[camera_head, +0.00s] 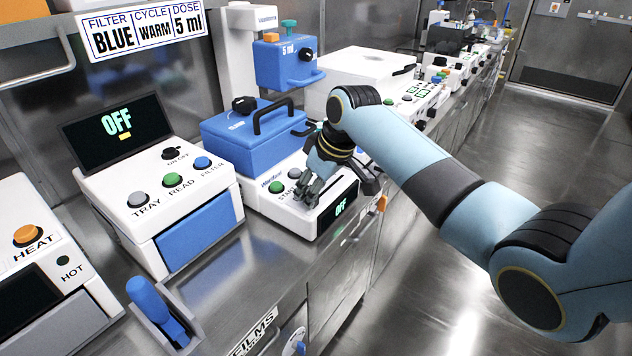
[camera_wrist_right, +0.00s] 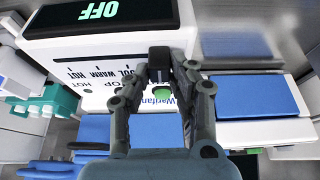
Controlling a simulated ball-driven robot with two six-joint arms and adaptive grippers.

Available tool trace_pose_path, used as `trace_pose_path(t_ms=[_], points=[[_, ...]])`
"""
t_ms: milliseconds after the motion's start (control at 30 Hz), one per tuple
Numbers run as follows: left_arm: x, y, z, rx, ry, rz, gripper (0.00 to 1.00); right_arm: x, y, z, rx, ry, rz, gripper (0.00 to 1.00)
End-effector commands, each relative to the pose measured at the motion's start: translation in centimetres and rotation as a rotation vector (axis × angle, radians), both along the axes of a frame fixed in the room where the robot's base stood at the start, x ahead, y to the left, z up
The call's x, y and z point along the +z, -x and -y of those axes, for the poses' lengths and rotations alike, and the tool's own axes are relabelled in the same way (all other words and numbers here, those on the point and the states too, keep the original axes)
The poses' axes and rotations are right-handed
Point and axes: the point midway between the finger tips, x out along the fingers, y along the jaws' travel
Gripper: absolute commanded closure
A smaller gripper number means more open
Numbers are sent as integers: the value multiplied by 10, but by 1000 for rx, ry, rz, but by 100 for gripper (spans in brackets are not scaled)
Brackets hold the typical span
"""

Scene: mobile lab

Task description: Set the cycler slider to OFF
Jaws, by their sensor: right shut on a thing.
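The cycler (camera_head: 285,215) is a white unit with a blue lid (camera_head: 252,138) and a small display reading OFF (camera_head: 341,207). My right gripper (camera_head: 308,196) reaches down onto its front panel, hiding part of the labels in the head view. In the right wrist view the panel appears turned round, and the gripper (camera_wrist_right: 160,70) is shut on the black slider knob (camera_wrist_right: 159,58). The knob stands at the right end of the printed scale there, beyond WARM and HOT. The label under it is hidden. My left gripper is not in view.
A white reader (camera_head: 158,215) with its own OFF screen stands left of the cycler. A blue dispenser (camera_head: 288,62) is behind. A heater (camera_head: 45,270) and a blue-handled item (camera_head: 150,300) are at the front left. Open floor (camera_head: 470,250) lies right of the bench.

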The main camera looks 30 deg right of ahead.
Motion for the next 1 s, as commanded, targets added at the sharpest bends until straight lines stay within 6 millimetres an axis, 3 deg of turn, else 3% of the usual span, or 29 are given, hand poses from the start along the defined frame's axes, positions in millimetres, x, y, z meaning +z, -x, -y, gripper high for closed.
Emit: trace_pose_path(t_ms=[100,133,300,667,1000], points=[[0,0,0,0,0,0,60,-1,1,-3,3,-8,-3,100],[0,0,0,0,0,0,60,-1,1,-3,3,-8,-3,75],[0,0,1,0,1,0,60,-1,1,-2,2,-7,-3,56],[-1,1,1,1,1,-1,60,8,3,0,2,-5,-1,56],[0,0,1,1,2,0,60,74,28,11,2,-3,2,56]])
